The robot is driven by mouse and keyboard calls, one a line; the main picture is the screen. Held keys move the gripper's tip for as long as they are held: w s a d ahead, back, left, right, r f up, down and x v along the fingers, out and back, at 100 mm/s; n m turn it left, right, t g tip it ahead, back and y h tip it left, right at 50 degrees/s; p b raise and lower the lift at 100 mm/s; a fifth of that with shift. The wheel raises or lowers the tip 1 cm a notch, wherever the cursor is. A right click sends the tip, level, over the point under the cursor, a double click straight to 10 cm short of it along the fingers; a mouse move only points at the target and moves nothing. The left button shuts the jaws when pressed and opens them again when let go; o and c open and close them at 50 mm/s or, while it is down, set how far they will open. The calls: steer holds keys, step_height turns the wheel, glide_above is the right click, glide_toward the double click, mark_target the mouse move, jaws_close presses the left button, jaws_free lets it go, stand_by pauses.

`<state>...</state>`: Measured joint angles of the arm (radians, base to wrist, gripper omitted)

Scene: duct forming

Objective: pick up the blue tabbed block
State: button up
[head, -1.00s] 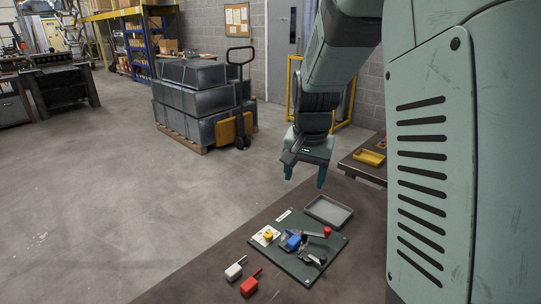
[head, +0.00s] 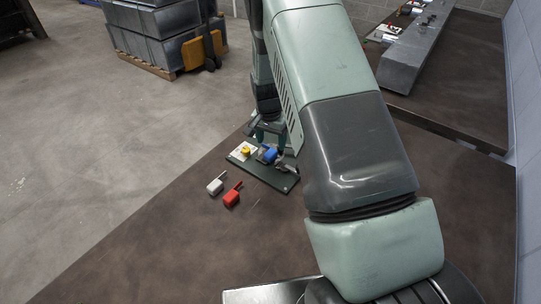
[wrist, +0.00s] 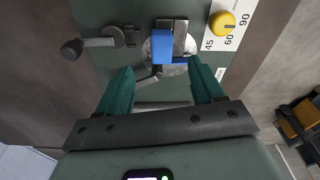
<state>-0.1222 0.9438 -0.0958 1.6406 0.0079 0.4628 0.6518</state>
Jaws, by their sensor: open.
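The blue tabbed block (head: 268,155) sits on the dark green board (head: 285,181) on the table. In the wrist view the blue block (wrist: 161,47) lies over a round grey metal disc (wrist: 180,68), against a metal bracket. My gripper (wrist: 161,68) is open and empty, with a green finger on either side of the block's line. The fingertips are just short of the block in the picture; I cannot tell their height above it. In the head view my gripper (head: 270,135) is at the board's far side, partly hidden by my arm.
A yellow knob (wrist: 222,24) on an angle scale is right of the block in the wrist view; a lever with a dark round end (wrist: 72,49) is left. The table's front is clear.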

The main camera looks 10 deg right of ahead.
mark_target(271, 152)
steer(key=f, duration=0.5)
steer(key=shift+w, duration=0.35)
steer(key=shift+c, duration=0.5)
steer(key=c, duration=1.1)
